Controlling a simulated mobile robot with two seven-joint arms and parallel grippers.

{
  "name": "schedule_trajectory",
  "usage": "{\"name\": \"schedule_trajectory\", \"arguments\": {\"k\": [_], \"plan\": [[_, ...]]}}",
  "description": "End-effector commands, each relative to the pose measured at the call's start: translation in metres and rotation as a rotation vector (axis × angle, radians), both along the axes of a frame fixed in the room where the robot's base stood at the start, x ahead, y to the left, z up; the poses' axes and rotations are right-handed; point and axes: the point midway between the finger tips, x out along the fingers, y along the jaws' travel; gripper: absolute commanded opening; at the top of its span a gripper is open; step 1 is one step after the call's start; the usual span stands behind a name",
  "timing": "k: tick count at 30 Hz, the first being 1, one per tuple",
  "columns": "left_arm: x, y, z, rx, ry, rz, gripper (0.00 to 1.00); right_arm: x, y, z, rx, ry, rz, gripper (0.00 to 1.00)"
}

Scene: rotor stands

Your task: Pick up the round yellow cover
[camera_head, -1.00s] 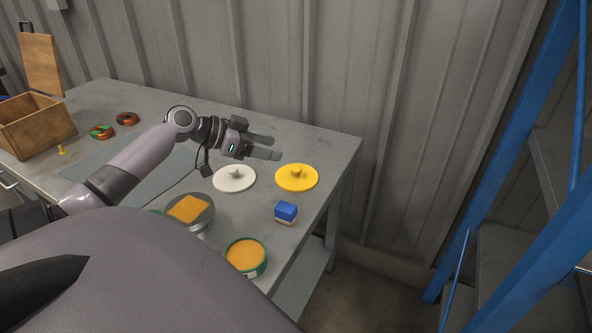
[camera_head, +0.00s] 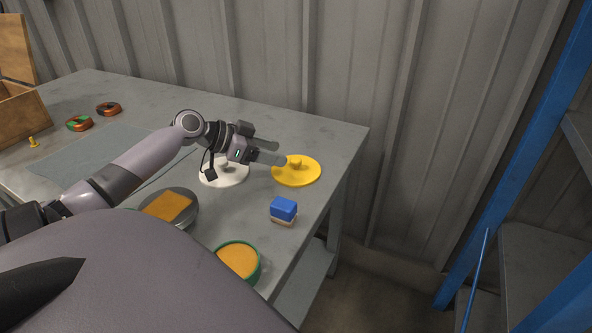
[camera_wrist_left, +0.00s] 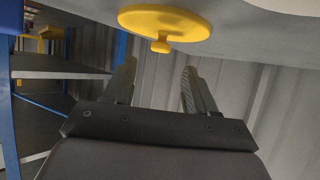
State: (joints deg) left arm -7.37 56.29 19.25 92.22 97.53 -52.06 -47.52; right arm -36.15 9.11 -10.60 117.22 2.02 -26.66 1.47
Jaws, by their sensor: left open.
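The round yellow cover (camera_head: 297,173) lies flat on the table near its right end, with a small knob standing up at its middle. In the left wrist view the yellow cover (camera_wrist_left: 165,22) shows at the top, its knob beyond the fingertips and between their lines. My left gripper (camera_head: 276,152) is open and empty, just left of the cover and above the table, its fingers pointing right toward the knob. It also shows in the left wrist view (camera_wrist_left: 158,75) with the fingers apart. My right gripper is not in view.
A white round cover (camera_head: 222,177) lies under my left gripper. A blue and tan block (camera_head: 283,210), a green tin with orange content (camera_head: 238,262) and a grey dish with an orange pad (camera_head: 168,207) stand nearer. A corrugated wall (camera_head: 330,60) rises behind the table (camera_head: 240,107).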

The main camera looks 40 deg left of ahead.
Motion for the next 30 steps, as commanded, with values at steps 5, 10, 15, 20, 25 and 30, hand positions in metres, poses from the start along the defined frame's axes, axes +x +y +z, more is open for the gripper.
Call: {"name": "schedule_trajectory", "arguments": {"k": [5, 10, 15, 20, 25, 30], "plan": [[0.014, -0.008, -0.012, -0.001, -0.002, 0.0, 0.56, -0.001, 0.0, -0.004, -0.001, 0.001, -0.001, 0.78], [0.028, -0.015, -0.021, -0.002, -0.002, 0.0, 0.56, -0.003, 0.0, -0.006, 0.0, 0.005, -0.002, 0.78], [0.035, -0.019, -0.025, 0.001, -0.002, 0.0, 0.56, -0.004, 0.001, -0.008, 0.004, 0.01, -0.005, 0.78], [0.035, -0.019, -0.026, 0.0, 0.0, 0.0, 0.56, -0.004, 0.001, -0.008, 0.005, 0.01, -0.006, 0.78], [0.035, -0.019, -0.026, 0.0, 0.0, 0.0, 0.3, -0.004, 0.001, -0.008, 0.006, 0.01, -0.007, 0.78], [0.035, -0.019, -0.026, 0.0, -0.001, 0.0, 0.0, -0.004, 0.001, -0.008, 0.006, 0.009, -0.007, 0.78]]}}
